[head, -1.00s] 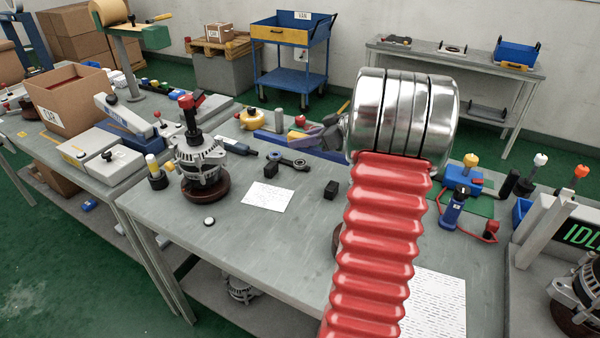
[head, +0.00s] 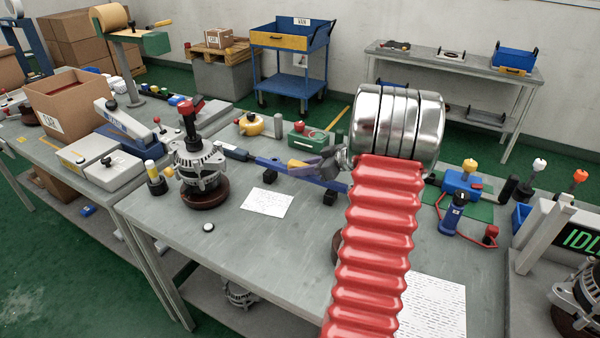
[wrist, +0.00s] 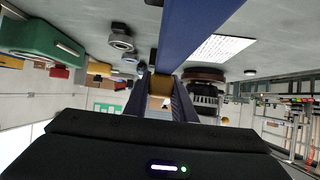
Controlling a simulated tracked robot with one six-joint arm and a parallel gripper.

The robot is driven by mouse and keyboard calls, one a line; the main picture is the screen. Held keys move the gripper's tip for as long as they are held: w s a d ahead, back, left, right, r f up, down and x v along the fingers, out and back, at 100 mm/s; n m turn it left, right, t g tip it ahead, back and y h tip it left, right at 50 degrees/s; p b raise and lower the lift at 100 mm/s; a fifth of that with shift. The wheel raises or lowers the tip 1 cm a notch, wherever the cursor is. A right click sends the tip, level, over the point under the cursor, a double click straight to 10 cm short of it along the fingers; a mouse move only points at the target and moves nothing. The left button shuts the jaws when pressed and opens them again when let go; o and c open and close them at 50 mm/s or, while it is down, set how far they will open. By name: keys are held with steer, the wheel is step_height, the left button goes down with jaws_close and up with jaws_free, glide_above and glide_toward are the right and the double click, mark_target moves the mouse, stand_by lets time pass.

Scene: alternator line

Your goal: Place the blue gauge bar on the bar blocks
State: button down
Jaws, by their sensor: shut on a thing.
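The blue gauge bar (head: 272,162) lies lengthwise over the two black bar blocks, the left one (head: 270,178) and the right one (head: 330,198). I cannot tell whether the bar touches them or is held just above. My gripper (head: 308,168) is shut on the bar near its middle. In the wrist view the bar (wrist: 198,28) runs from the top edge down between the fingers of my gripper (wrist: 160,88). My arm's red sleeve and metal joint hide part of the table on the right.
A white sheet (head: 266,202) lies in front of the blocks. An alternator (head: 199,170) stands to the left. A green box with a red knob (head: 308,137) and a yellow round item (head: 251,125) stand behind. A blue tool (head: 452,214) is at right. The table's front left is mostly clear.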

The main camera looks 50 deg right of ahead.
steer(key=shift+f, duration=0.6)
steer(key=shift+f, duration=0.1)
steer(key=c, duration=1.5)
jaws_free()
steer(key=shift+s, duration=0.1)
step_height(320, 180, up, 6)
glide_above(332, 182)
steer(key=shift+d, duration=0.1)
